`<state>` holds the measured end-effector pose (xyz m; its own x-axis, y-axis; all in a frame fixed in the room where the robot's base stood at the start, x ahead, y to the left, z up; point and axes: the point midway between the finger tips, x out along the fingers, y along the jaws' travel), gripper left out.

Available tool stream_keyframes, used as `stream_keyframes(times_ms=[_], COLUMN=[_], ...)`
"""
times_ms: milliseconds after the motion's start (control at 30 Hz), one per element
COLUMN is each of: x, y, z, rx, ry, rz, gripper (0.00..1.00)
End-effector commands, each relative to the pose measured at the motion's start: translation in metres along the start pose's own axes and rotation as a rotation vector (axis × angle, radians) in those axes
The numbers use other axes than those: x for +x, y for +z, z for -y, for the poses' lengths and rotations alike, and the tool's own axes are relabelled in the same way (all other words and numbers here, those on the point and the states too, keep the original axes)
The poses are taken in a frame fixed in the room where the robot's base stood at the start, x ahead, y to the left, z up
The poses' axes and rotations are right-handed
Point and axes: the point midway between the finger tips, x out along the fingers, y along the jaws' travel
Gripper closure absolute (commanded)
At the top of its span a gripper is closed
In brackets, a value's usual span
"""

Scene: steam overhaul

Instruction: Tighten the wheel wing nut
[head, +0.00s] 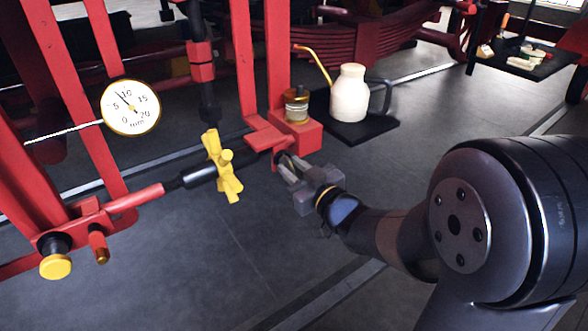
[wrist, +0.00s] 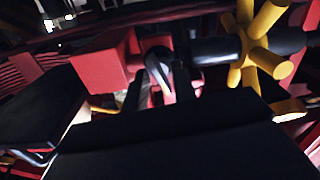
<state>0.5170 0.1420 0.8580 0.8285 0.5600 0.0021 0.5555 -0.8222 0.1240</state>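The yellow spoked wheel nut (head: 222,165) sits on a black rod in the red linkage, left of centre in the head view. It also shows at the upper right of the wrist view (wrist: 251,45). My gripper (head: 284,168) is to its right, apart from it, near the end of the linkage by the red block. In the wrist view my gripper's fingers (wrist: 160,78) stand apart, reaching toward a dark round end piece (wrist: 157,50). The gripper looks open, and whether the fingers touch that piece cannot be told. The gripper holds no part of the yellow nut.
A round dial gauge (head: 131,107) is at the left. A red block (head: 291,134) carries a small jar (head: 296,105). A cream oil can (head: 349,94) stands on a black mat behind my gripper. Red uprights frame the linkage. Floor in front is clear.

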Motion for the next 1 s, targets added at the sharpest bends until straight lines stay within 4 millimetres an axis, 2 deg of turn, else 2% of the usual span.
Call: stream_keyframes(times_ms=[267,367,467,633,800,1000], x=[-0.001,-0.007,-0.021,-0.059,-0.087,-0.104], y=[0.001,0.001,0.000,-0.001,-0.001,0.000], z=[0.000,0.000,-0.001,-0.001,-0.001,-0.001], rx=[0.000,0.000,0.001,0.001,0.001,0.000], ry=[0.000,0.001,0.003,0.006,0.005,0.002], rz=[0.002,0.003,0.002,0.002,0.002,0.001], gripper=[0.71,0.71,0.71,0.71,0.71,0.71])
